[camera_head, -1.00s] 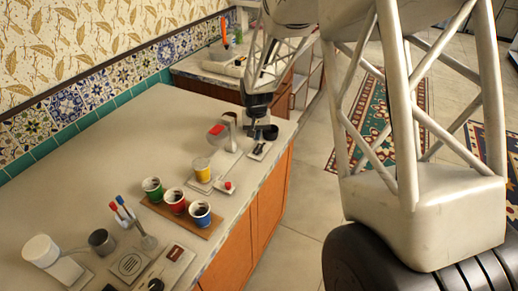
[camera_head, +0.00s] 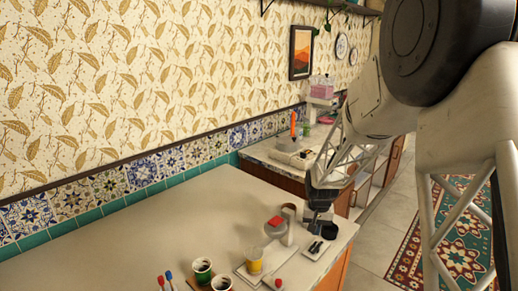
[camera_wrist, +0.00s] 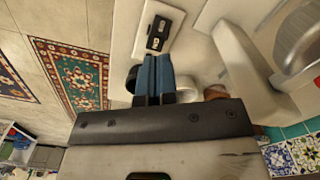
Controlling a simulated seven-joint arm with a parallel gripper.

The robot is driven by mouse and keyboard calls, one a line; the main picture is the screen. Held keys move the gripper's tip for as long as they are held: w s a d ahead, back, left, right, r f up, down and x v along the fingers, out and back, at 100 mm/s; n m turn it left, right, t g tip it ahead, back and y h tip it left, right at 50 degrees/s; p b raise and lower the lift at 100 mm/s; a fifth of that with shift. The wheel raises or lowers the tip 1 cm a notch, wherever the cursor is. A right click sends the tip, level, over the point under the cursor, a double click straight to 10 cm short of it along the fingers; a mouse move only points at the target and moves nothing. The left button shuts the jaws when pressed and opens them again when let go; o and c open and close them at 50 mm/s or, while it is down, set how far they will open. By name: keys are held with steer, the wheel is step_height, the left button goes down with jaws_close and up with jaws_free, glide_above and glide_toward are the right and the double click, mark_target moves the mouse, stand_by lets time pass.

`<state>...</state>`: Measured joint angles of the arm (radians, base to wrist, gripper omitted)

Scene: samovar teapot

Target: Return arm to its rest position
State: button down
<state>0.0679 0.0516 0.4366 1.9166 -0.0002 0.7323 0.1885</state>
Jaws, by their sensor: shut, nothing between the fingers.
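My gripper (camera_head: 317,226) is low over the far right end of the counter (camera_head: 125,240), pointing down beside a pale appliance with a red top (camera_head: 275,226). In the wrist view the two blue fingers of my gripper (camera_wrist: 156,68) lie side by side, shut and empty. A small white tray with a black insert (camera_wrist: 159,31) lies just beyond the fingertips; this tray also shows in the head view (camera_head: 315,249). A dark round cup (camera_wrist: 131,79) is close beside the fingers. I cannot tell whether the fingers touch anything.
Markers (camera_head: 165,281) stand at the lower edge. A second counter (camera_head: 262,153) is behind. The tiled wall (camera_head: 145,172) borders the counter; its middle is clear.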

steer(key=s+a+r, duration=0.2)
steer(key=s+r, duration=0.6)
steer(key=r, duration=0.2)
steer(key=s+r+n+t, duration=0.1)
steer(key=s+r, duration=0.2)
steer(key=s, duration=0.7)
steer(key=s+a+r+n, duration=0.1)
steer(key=s+r, duration=0.3)
steer(key=s, duration=0.6)
steer(key=s+a+r+t, duration=0.1)
steer(key=s+r, duration=0.3)
steer(key=s, duration=0.6)
steer(key=shift+n+t, duration=0.3)
steer(key=shift+n, duration=0.1)
